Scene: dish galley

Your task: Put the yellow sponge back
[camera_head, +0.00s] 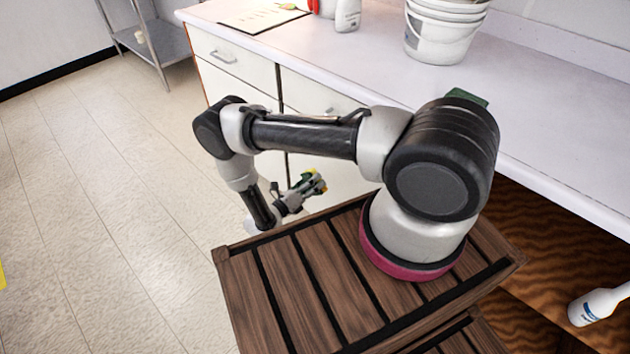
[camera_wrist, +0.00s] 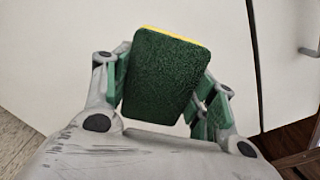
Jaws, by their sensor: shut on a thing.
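In the head view, my gripper (camera_head: 310,185) is small, low in front of the white cabinet fronts and below the counter top. Only bits of yellow and green show at its tip there.
The white counter (camera_head: 540,130) carries a tan board (camera_head: 262,17), a white bottle (camera_head: 348,14) and stacked white buckets (camera_head: 440,35). A green thing (camera_head: 467,97) is partly hidden behind my arm.

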